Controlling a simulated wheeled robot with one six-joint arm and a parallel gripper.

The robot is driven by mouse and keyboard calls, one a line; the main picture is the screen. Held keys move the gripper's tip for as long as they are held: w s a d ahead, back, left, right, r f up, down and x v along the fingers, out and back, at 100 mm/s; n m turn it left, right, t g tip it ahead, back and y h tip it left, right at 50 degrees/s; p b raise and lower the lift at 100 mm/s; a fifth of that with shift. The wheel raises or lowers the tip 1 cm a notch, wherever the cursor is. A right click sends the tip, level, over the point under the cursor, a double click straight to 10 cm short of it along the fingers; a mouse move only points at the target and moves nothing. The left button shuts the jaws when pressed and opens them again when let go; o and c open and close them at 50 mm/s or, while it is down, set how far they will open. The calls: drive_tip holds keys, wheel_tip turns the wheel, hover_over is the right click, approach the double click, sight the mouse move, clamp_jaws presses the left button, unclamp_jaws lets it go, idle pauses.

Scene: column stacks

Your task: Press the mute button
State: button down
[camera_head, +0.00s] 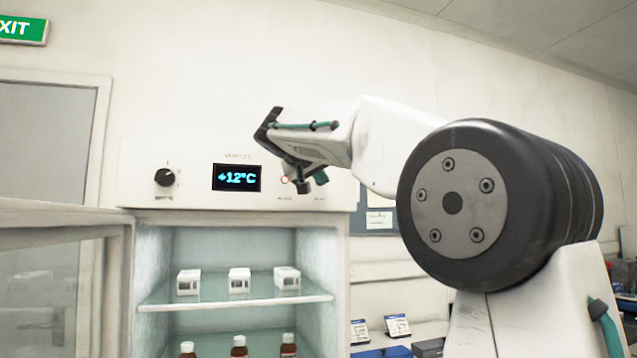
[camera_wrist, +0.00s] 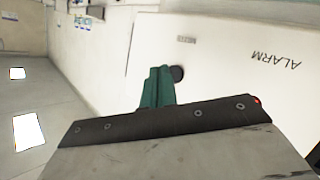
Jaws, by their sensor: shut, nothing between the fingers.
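A dark round button (camera_wrist: 178,73) shows in the wrist view, beside the label I read as MUTE (camera_wrist: 186,39). My gripper (camera_wrist: 160,72) has its green fingers together, with the tips right next to the button. I cannot tell whether they touch it. In the head view my gripper (camera_head: 305,185) is in front of the right part of the white control panel (camera_head: 205,185) and hides the button there. A red-rimmed round lamp (camera_head: 284,179) shows just left of the fingers. In the wrist view a small red spot (camera_wrist: 257,100) shows at the gripper's edge, near the word ALARM (camera_wrist: 275,58).
The panel also bears a black knob (camera_head: 165,177) and a display (camera_head: 237,177) reading +12°C. Below is an open fridge with white boxes (camera_head: 239,280) on a glass shelf (camera_head: 235,300) and brown bottles (camera_head: 239,346) lower down. Its door (camera_head: 60,215) stands open at left.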

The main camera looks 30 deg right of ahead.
idle(0.3)
drive_tip(key=shift+w+d, duration=0.1)
drive_tip(key=shift+w, duration=0.2)
drive_tip(key=shift+w+d, duration=0.1)
drive_tip(key=shift+w, duration=0.3)
idle(0.6)
drive_tip(key=shift+s, duration=0.1)
drive_tip(key=shift+s+a, duration=0.25)
drive_tip(key=shift+s, duration=0.45)
drive_tip(key=shift+s+a, duration=0.2)
drive_tip(key=shift+s, duration=0.6)
drive_tip(key=shift+s+a, duration=0.25)
drive_tip(key=shift+s, duration=0.55)
drive_tip(key=shift+s+a, duration=0.2)
drive_tip(key=shift+s, duration=0.6)
